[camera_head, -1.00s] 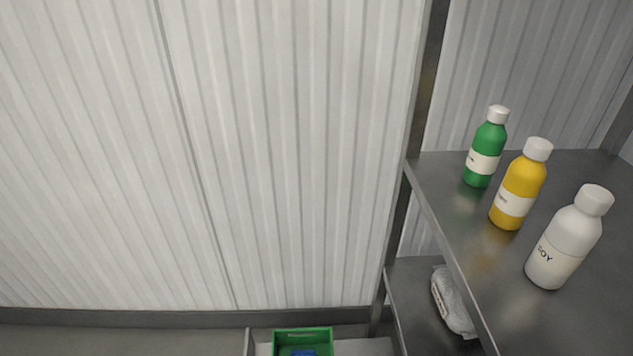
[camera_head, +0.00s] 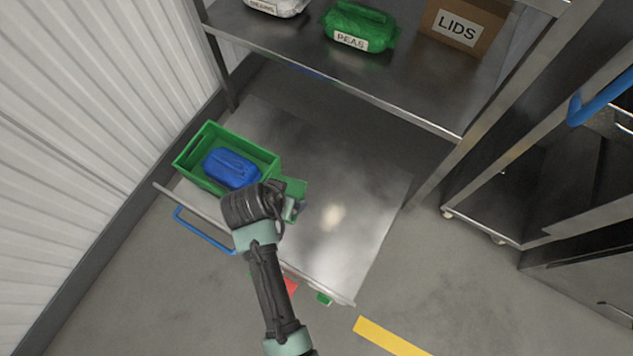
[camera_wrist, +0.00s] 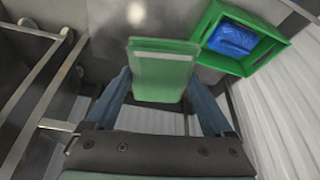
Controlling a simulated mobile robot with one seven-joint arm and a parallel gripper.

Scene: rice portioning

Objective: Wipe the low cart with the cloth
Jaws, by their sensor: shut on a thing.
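The low cart (camera_head: 345,190) is a flat steel platform near the floor, with a bright glare spot on its bare top. My gripper (camera_head: 296,208) is over the cart's left part, beside the green crate. It is shut on the green cloth (camera_head: 293,187), which looks folded and flat. In the wrist view the cloth (camera_wrist: 162,68) stands out between the two fingers of my gripper (camera_wrist: 160,88), with the cart top (camera_wrist: 108,18) beyond it. I cannot tell whether the cloth touches the cart. My arm hides part of the cart's near left edge.
A green crate (camera_head: 258,152) with a blue pack (camera_head: 231,168) inside stands on the cart's left end, by a blue handle (camera_head: 203,232). A shelf (camera_head: 300,62) with PEAS bag (camera_head: 358,27) and LIDS box (camera_head: 462,24) overhangs the far side. The cart's middle and right are clear.

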